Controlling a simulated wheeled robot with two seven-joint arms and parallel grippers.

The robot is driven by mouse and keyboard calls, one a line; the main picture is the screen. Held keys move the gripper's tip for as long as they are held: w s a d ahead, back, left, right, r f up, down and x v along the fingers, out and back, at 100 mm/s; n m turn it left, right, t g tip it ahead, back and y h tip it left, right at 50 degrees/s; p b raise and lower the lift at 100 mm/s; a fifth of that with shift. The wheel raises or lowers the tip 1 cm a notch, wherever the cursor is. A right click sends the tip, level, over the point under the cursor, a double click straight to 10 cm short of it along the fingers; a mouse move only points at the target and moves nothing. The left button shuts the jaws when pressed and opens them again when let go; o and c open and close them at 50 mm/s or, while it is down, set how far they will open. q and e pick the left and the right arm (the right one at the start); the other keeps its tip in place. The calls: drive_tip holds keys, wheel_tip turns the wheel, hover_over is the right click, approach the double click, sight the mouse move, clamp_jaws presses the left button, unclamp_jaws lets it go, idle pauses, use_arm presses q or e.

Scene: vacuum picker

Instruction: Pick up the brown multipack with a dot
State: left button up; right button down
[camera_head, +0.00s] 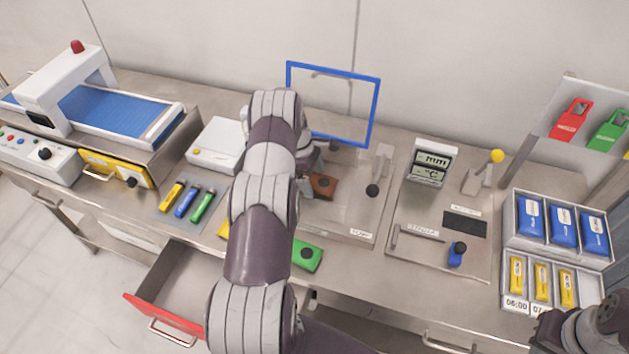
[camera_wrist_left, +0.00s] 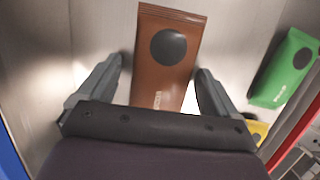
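The brown multipack (camera_head: 322,186) lies on the metal worktop near the middle in the head view, just right of my left gripper (camera_head: 308,183). In the left wrist view the brown multipack (camera_wrist_left: 165,62) shows a dark round dot on its face. It lies between the two spread fingers of my left gripper (camera_wrist_left: 160,88), with a gap visible on each side. The left arm covers part of the worktop in the head view. Part of my right arm (camera_head: 590,330) shows at the lower right corner; its fingertips are not clear.
A green pack (camera_head: 307,255) lies near the front edge, with a yellow pack (camera_head: 224,229) partly behind my arm. A blue frame (camera_head: 375,112) stands behind the brown multipack. A drawer with a red front (camera_head: 150,318) is open. A thermometer display (camera_head: 432,162) stands to the right.

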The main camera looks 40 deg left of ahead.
use_arm(q)
drive_tip(key=shift+s+r, duration=0.15)
drive_tip(key=shift+s, duration=0.05)
drive_tip(key=c, duration=1.1)
drive_tip(key=shift+o, duration=0.2)
drive_tip(key=shift+w, duration=0.1)
